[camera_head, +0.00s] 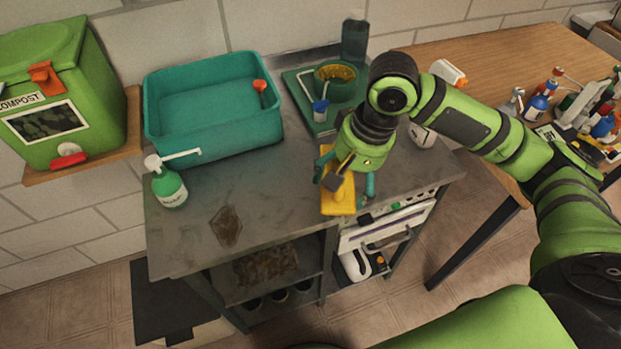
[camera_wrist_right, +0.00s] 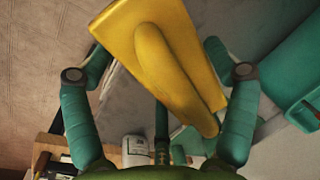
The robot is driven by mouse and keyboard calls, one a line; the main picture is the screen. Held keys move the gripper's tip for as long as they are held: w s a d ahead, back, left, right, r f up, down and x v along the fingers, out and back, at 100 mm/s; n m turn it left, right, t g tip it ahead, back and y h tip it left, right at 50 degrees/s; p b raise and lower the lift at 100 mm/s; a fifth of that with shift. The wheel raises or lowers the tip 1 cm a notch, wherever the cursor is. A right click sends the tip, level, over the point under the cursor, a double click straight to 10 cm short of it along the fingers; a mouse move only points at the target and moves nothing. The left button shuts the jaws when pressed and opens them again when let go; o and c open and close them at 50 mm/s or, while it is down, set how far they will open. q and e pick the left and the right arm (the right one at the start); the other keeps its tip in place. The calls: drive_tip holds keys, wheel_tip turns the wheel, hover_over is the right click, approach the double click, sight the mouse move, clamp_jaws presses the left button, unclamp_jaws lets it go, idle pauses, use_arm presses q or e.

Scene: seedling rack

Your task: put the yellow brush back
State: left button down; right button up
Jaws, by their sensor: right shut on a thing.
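The yellow brush (camera_head: 339,200) is in my right gripper (camera_head: 344,181), near the front edge of the grey worktop. My right gripper is shut on it, with teal fingers on either side. In the right wrist view the brush (camera_wrist_right: 165,45) shows as a flat yellow block with a rounded ridge, between the two fingers (camera_wrist_right: 160,65). Any bristles are hidden. Whether the brush touches the worktop is hard to tell. My left gripper is not in view.
A teal basin (camera_head: 215,148) and a green pump bottle (camera_head: 168,187) stand left on the worktop (camera_head: 262,190). A brown patch (camera_head: 227,227) lies in front. A green tray (camera_head: 297,88) with a pot (camera_head: 334,84) and blue cup (camera_head: 320,110) is behind. A wooden table (camera_head: 480,48) is right.

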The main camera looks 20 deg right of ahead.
sight(325, 146)
drive_tip(key=w+a+f, duration=0.1)
drive_tip(key=w, duration=0.1)
drive_tip(key=w+a+f, duration=0.1)
drive_tip(key=w+f, duration=0.1)
drive_tip(key=w, duration=0.1)
drive_tip(key=w+a+f, duration=0.1)
drive_tip(key=w+f, duration=0.1)
drive_tip(key=shift+w+a+p, duration=0.35)
drive_tip(key=shift+p, duration=0.05)
drive_tip(key=shift+f+p, duration=0.35)
drive_tip(key=shift+f, duration=1.7)
drive_tip(key=o, duration=0.8)
drive_tip(key=shift+f, duration=0.15)
drive_tip(key=r, duration=0.4)
drive_tip(key=d+r, duration=0.1)
drive_tip(key=r, duration=0.3)
drive_tip(key=s+d+r, duration=0.1)
drive_tip(key=r, duration=0.3)
drive_tip(key=shift+d+r+b, duration=0.1)
drive_tip(key=shift+b, duration=0.3)
